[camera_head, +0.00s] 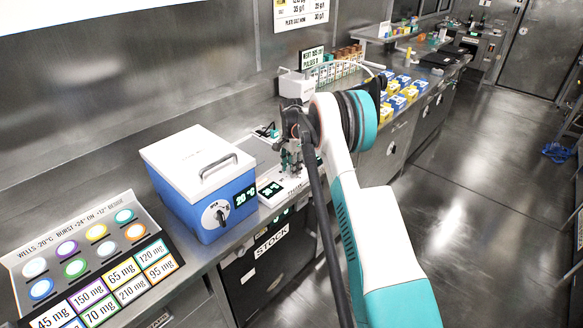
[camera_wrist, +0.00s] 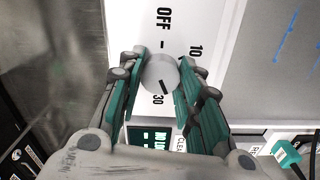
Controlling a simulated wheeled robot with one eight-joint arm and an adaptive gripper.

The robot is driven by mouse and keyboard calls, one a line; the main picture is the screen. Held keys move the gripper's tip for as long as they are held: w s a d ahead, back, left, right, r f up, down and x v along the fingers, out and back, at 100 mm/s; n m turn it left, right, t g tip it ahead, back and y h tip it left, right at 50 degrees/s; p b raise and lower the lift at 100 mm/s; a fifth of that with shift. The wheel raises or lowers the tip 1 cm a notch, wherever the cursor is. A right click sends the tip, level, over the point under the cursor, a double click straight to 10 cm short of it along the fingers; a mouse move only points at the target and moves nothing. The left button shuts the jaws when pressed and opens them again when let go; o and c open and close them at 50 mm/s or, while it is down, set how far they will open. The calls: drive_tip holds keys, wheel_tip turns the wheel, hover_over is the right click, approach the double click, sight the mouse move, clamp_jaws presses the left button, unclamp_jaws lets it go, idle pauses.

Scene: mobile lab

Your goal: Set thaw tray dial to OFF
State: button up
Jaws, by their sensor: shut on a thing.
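The thaw tray dial (camera_wrist: 160,74) is a round light-grey knob on a white panel in the wrist view. OFF is printed above it and to its right stands 10, with 30 just below it. A dark mark on the knob lies on its lower side, toward 30. My gripper (camera_wrist: 161,78) has its teal fingers on the left and right sides of the knob, shut on it. In the head view, my gripper (camera_head: 287,160) is low over a small white device (camera_head: 285,187) on the bench; the knob is hidden there.
A blue box with a white lid (camera_head: 200,180) and its own dial stands left of my gripper. A display (camera_wrist: 150,137) with green text sits below the knob. A colored-label board (camera_head: 95,260) lies at front left. Yellow and blue boxes (camera_head: 400,95) stand farther along the bench.

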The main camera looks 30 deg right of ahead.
drive_tip(key=n, duration=1.5)
drive_tip(key=shift+w+a+n, duration=0.1)
drive_tip(key=shift+n, duration=0.2)
drive_tip(key=n, duration=0.3)
drive_tip(key=shift+n, duration=0.3)
drive_tip(key=n, duration=0.8)
drive_tip(key=shift+n, duration=1.9)
